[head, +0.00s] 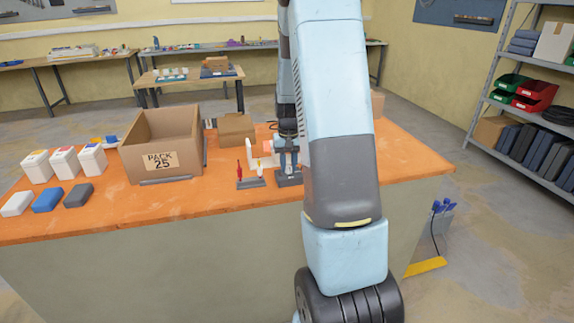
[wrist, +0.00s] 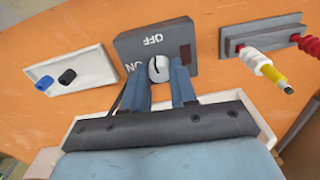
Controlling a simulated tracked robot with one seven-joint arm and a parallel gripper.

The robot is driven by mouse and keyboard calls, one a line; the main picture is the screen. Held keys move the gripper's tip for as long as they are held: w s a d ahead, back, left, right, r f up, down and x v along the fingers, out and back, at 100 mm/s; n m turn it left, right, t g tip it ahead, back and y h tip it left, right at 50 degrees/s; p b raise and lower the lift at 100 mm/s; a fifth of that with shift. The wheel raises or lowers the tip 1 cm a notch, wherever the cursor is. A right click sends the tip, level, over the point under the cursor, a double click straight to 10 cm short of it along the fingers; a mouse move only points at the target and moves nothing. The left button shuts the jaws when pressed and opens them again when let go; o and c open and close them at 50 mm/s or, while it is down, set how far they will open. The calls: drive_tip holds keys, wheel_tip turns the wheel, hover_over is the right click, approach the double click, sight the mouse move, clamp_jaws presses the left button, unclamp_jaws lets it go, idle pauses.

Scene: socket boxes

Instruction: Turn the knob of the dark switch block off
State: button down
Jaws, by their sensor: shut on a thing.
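The dark switch block (wrist: 128,45) lies on the orange table, with OFF and ON lettering upside down in the wrist view. Its pale round knob (wrist: 158,70) has a short dark line on top. My gripper (wrist: 160,77) is shut on the knob, with one blue-grey finger on each side. The dark line points roughly toward the OFF lettering, though its exact angle is hard to tell.
A grey holder (wrist: 236,48) with red, white and yellow plugs stands right of the block in the wrist view. A white plate (wrist: 90,72) with blue and black pegs lies left. In the head view, an open carton (head: 133,149), several white containers and blocks stand left.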

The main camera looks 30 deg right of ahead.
sight(288, 166)
drive_tip(key=shift+w+r+m, duration=0.1)
drive_tip(key=shift+w+m, duration=0.1)
drive_tip(key=shift+m, duration=0.7)
drive_tip(key=c, duration=0.9)
unclamp_jaws()
drive_tip(key=shift+s, duration=0.1)
wheel_tip(288, 166, up, 14)
drive_tip(key=shift+f, duration=0.2)
